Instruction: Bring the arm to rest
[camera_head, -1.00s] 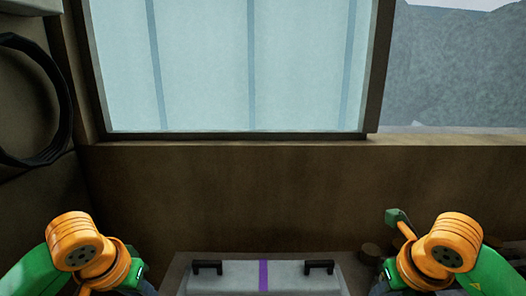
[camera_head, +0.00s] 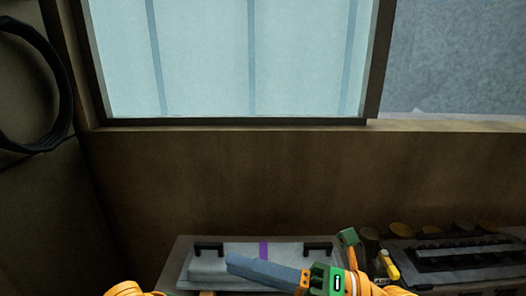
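My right arm reaches in from the bottom right of the head view. Its green and orange wrist ends in a long blue-grey part, my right gripper (camera_head: 240,264), which points left. It appears in front of a grey case with two black handles and a purple stripe (camera_head: 264,251). I cannot make out a gap between its fingers, nor whether it holds anything. Of my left arm only an orange link shows at the bottom edge; its gripper is out of the picture.
A dark rack of engine-like parts (camera_head: 450,250) lies at the right, with several round brownish pieces behind it. A small yellow item (camera_head: 390,271) is beside it. A brown wall (camera_head: 220,185) with a large window (camera_head: 205,60) stands behind. A black hoop (camera_head: 62,75) hangs at the left.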

